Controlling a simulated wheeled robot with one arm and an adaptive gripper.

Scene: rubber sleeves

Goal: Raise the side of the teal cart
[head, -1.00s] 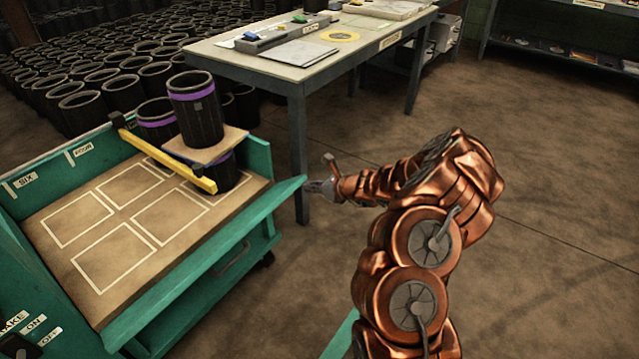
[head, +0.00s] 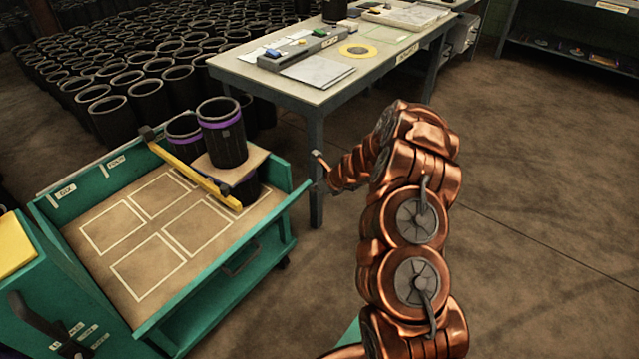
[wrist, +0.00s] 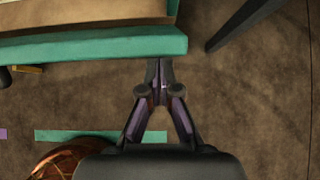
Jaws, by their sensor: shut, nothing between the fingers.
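The teal cart (head: 215,318) stands at the left in the head view, with a brown deck marked with white outlined squares. In the wrist view, this side (wrist: 90,46) crosses the top left as a teal bar. My gripper (head: 317,184) is just off the far right end of this side. The wrist view shows my gripper (wrist: 158,66) with its fingertips together and empty, close below the bar's edge; I cannot tell whether they touch.
Black sleeves with purple bands (head: 222,135) stand at the cart's far corner, one on a small board, beside a yellow bar (head: 195,176). A grey worktable (head: 300,95) stands behind my gripper, its leg close by. Open floor (head: 540,200) lies to the right.

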